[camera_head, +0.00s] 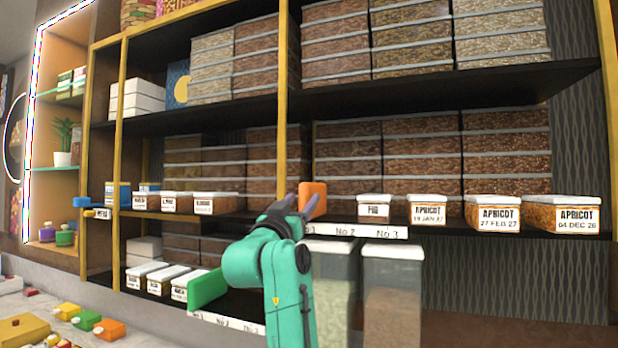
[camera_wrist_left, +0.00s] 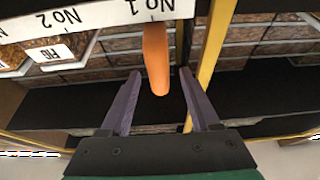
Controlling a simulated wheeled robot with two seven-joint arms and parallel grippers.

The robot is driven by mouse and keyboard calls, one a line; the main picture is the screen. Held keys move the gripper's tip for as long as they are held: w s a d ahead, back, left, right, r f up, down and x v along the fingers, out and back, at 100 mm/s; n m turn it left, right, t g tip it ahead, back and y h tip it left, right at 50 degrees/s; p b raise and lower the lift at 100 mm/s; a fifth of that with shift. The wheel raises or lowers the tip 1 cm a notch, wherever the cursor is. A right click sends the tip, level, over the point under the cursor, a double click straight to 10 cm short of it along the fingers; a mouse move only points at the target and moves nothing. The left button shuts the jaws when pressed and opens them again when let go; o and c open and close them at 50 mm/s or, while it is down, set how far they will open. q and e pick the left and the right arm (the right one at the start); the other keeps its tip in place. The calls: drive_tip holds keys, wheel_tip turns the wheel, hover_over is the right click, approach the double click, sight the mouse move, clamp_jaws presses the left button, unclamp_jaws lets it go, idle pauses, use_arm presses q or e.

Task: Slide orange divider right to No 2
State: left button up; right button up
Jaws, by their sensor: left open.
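The orange divider (camera_head: 313,196) stands upright at the front of the middle shelf, at the left end of the white label strip (camera_head: 362,231). In the left wrist view, which is upside down, the divider (camera_wrist_left: 156,58) is by the No 1 mark, and No 2 lies further along the strip (camera_wrist_left: 104,15). My left gripper (camera_head: 296,201) is at the divider, with its arm below. In the wrist view its open fingers (camera_wrist_left: 160,74) are on either side of the divider's end, with gaps showing. In the head view my gripper and arm hide part of No 1. My right gripper is out of view.
A FIG box (camera_head: 374,207) and several apricot boxes (camera_head: 428,211) stand to the right. A wooden post (camera_wrist_left: 212,45) is close to one finger. A green divider (camera_head: 208,290) is on the lower shelf; clear bins (camera_head: 392,290) are below the strip.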

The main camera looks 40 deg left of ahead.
use_arm(q)
drive_tip(key=p+x, duration=0.1)
drive_tip(key=x, duration=0.1)
drive_tip(key=p+x, duration=0.1)
drive_tip(key=x, duration=0.2)
drive_tip(key=shift+r+p, duration=0.35)
drive_tip(key=shift+w, duration=0.2)
drive_tip(key=shift+w+f, duration=0.1)
drive_tip(key=shift+f, duration=0.05)
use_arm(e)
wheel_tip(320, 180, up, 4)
use_arm(q)
clamp_jaws()
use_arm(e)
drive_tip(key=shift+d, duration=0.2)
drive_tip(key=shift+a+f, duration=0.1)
